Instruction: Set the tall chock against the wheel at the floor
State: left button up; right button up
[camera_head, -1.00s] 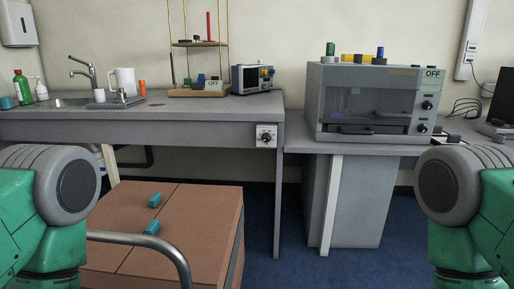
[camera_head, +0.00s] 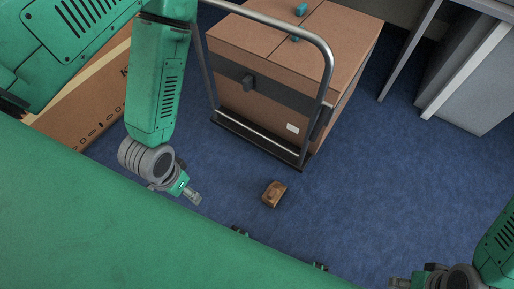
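A small brown wooden block (camera_head: 273,193), chock-like in shape, lies on the blue floor in front of the cart (camera_head: 258,139). Whether it is the tall chock cannot be told. No wheel shows clearly; the cart's deck and boxes hide what is underneath. My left gripper (camera_head: 193,197) hangs to the left of the brown block, apart from it. Its fingers are too small to tell open from shut. My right gripper (camera_head: 398,283) is at the bottom right edge, far from the block, its finger state unclear. Nothing is visibly held by either.
The cart carries large brown cardboard boxes (camera_head: 275,95) and has a grey tube handle (camera_head: 318,42) toward me. Two small teal pieces (camera_head: 301,9) lie on top. Another cardboard box (camera_head: 90,110) is at the left. Blue floor (camera_head: 390,180) is free to the right.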

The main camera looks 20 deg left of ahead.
aim_at(275, 191)
jog(key=k+j+u, duration=0.2)
jog(key=k+z, duration=0.1)
jog(key=z, duration=0.15)
jog(key=k+j+z, duration=0.1)
jog(key=z, duration=0.2)
jog(key=j+z, duration=0.1)
jog(key=z, duration=0.3)
jog(key=j+z, duration=0.15)
jog(key=z, duration=0.3)
jog(key=j+z, duration=0.15)
jog(key=z, duration=0.25)
jog(key=j+z, duration=0.2)
jog(key=z, duration=0.2)
jog(key=j+z, duration=0.1)
jog(key=z, duration=0.3)
jog(key=k+j+z, duration=0.25)
jog(key=j, duration=0.25)
jog(key=k+j+z, duration=0.25)
jog(key=j, duration=0.15)
jog(key=k+j+z, duration=0.3)
jog(key=k+j, duration=0.15)
jog(key=j, duration=0.2)
